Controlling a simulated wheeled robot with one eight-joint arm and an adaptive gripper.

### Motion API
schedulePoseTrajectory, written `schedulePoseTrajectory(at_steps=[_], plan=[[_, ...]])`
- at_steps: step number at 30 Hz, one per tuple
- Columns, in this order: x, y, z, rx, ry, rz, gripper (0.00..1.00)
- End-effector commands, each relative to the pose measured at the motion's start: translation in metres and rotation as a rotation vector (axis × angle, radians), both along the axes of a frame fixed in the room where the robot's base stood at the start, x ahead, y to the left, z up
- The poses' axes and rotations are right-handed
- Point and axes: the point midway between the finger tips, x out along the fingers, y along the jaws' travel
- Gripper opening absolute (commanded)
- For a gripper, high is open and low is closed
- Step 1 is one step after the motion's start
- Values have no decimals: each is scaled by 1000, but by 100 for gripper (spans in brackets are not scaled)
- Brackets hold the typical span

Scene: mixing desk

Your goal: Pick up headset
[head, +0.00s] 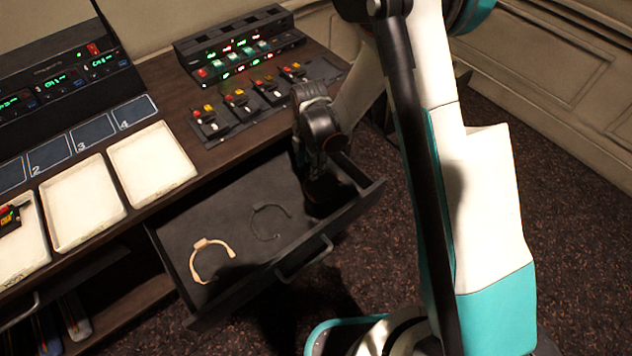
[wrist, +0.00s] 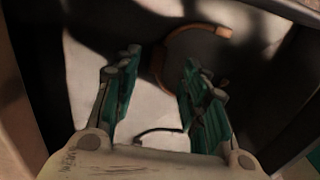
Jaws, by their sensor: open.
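Two headsets lie in the open drawer (head: 226,289). The tan headset (head: 208,243) is toward the left front, and the dark headset (head: 268,207) is near the middle. My gripper (head: 318,188) reaches down into the right end of the drawer, to the right of both; its fingertips are hard to make out in shadow. In the wrist view my gripper (wrist: 160,64) is open with nothing held between its teal-sided fingers. A tan curved band (wrist: 190,29) lies beyond the fingertips, and a thin dark curve (wrist: 160,131) shows between the fingers, nearer the palm.
The drawer's walls surround the gripper, with a handle (head: 303,259) on its front. Above it is the desk with white trays (head: 152,163), numbered dark pads (head: 92,138), small switch modules (head: 240,103) and a lit control panel (head: 240,48). Carpet lies in front.

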Motion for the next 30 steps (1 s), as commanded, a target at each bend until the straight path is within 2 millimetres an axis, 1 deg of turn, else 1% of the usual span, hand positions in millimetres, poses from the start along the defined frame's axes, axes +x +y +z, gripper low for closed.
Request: schedulePoseTrajectory(at_steps=[1,3,6,13,14,15,17,18,19,30], plan=[[1,2,-12,0,0,1,40],[2,3,-23,0,0,0,40],[2,3,-32,0,0,-1,40],[1,3,-32,0,0,-1,40],[1,3,-32,0,0,-1,36],[1,3,-32,0,0,-1,27],[1,3,-32,0,0,-1,13],[1,3,-32,0,0,-1,4],[1,3,-32,0,0,-1,0],[1,3,-31,0,0,-1,0]])
